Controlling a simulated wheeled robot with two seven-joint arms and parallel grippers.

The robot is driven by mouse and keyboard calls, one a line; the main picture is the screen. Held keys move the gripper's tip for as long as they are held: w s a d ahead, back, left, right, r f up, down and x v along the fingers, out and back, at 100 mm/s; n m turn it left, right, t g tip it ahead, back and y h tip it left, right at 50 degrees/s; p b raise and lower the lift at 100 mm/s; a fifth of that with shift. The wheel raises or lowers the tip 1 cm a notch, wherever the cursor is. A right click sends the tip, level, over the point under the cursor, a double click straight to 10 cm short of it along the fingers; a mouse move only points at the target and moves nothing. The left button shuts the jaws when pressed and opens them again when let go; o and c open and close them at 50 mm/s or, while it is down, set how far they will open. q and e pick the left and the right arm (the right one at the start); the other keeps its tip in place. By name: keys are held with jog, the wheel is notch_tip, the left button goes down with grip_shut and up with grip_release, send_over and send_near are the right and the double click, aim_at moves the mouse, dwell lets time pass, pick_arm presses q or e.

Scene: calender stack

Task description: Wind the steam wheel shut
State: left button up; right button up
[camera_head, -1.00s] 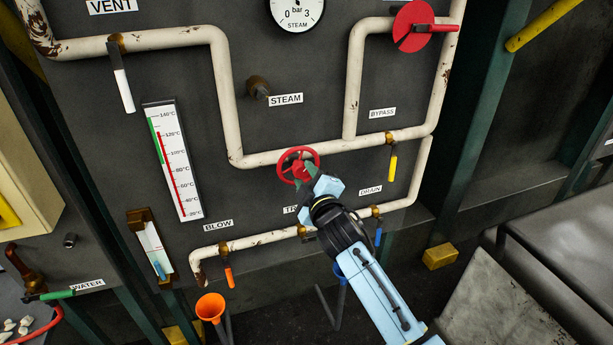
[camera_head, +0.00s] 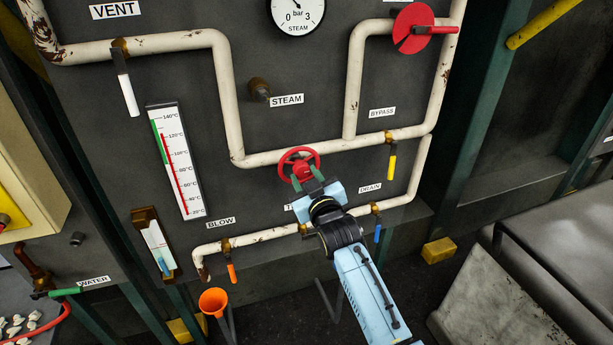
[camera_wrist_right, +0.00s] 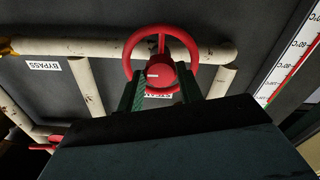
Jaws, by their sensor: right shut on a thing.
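A red handwheel (camera_head: 299,162) with spokes shows in front of the lower pipe in the head view. My right gripper (camera_head: 307,184) is shut on it from below. In the right wrist view, the green fingers (camera_wrist_right: 162,90) lie on both sides of the hub of the red wheel (camera_wrist_right: 129,63), and the rim stands beyond the fingertips. Whether the wheel touches the pipe I cannot tell. My left gripper is not in view.
Cream pipes (camera_head: 228,105) run around the stem. A red disc valve (camera_head: 414,30) sits at the upper right, and a yellow handle (camera_head: 392,167) hangs right of the wheel. A thermometer (camera_head: 174,160) is on the left. The panel between stem and wheel is clear except for the pipe.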

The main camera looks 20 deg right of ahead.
jog(key=shift+m, duration=0.3)
jog(key=o, duration=1)
jog(key=shift+s, duration=0.15)
jog(key=s, duration=1.3)
jog(key=shift+d, duration=0.25)
